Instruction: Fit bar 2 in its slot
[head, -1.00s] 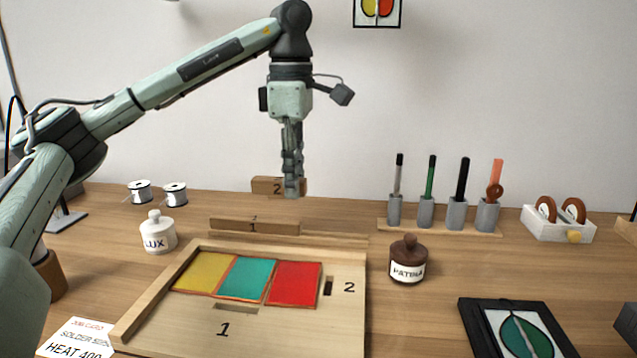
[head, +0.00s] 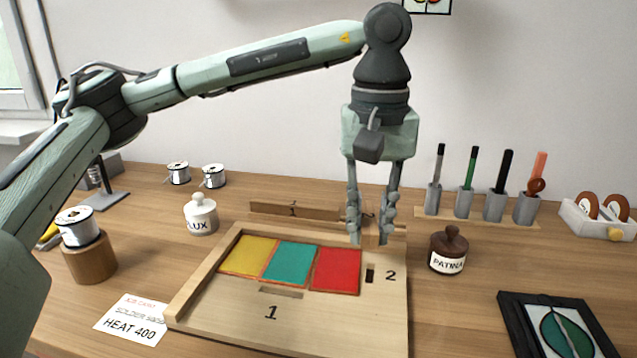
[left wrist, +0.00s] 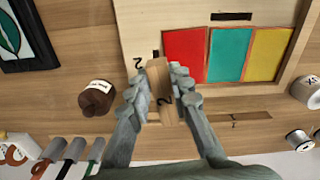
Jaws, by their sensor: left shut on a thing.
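My left gripper (head: 372,234) is shut on bar 2 (left wrist: 159,88), a wooden block marked 2. The bar is mostly hidden behind the fingers in the head view. In the left wrist view it is between the fingertips (left wrist: 160,90). The gripper points down over the back right part of the wooden board (head: 240,327). Slot 2 (head: 370,273), a dark upright opening beside the printed 2, is in front of the fingers in the head view. I cannot tell the bar's height above the board. My right gripper is not in view.
Bar 1 (head: 293,210) lies behind the board. Yellow, teal and red panels (head: 335,270) lie in the board, left of slot 2. Slot 1 (head: 281,292) is below them. The brown PATINA jar (head: 449,252) stands close to the board's right side. Pen holders (head: 495,206) stand behind it.

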